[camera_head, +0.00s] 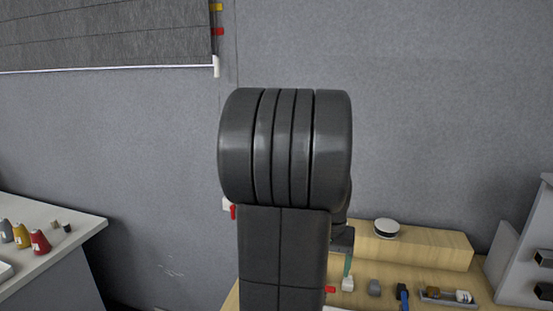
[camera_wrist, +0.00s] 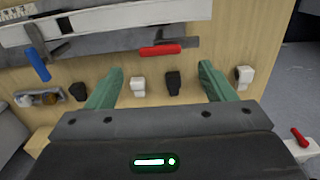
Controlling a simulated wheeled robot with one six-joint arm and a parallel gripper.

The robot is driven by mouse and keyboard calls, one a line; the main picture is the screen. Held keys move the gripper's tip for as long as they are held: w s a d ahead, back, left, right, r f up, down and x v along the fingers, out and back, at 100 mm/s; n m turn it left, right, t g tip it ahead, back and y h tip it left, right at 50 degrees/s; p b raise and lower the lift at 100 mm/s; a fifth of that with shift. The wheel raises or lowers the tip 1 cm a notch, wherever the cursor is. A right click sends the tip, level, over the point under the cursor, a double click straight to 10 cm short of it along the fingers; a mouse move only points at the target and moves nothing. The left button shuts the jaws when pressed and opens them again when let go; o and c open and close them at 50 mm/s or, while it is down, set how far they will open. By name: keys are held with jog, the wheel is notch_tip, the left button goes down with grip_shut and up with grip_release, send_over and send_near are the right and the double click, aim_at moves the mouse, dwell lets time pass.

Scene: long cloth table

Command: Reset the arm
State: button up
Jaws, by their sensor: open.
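My gripper (camera_wrist: 162,80) shows in the wrist view with its two green fingers spread wide apart. It is open and nothing is held between the fingers. A small white piece (camera_wrist: 138,86) and a small black piece (camera_wrist: 172,82) appear between the fingers in the picture, on the wooden surface (camera_wrist: 205,125) beyond them. In the head view my dark arm stands upright in the middle and hides most of the gripper. Only a bit of a green finger shows at its right.
A red-handled tool (camera_wrist: 160,50), a blue-handled tool (camera_wrist: 36,63) and another white piece (camera_wrist: 244,77) lie around the fingers. In the head view a wooden block (camera_head: 440,250) bears a round white-topped object (camera_head: 387,227). A side table (camera_head: 70,222) at left holds coloured bottles (camera_head: 40,243).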

notch_tip(320, 180, down, 6)
jog(key=shift+f, duration=0.1)
dwell(0.4)
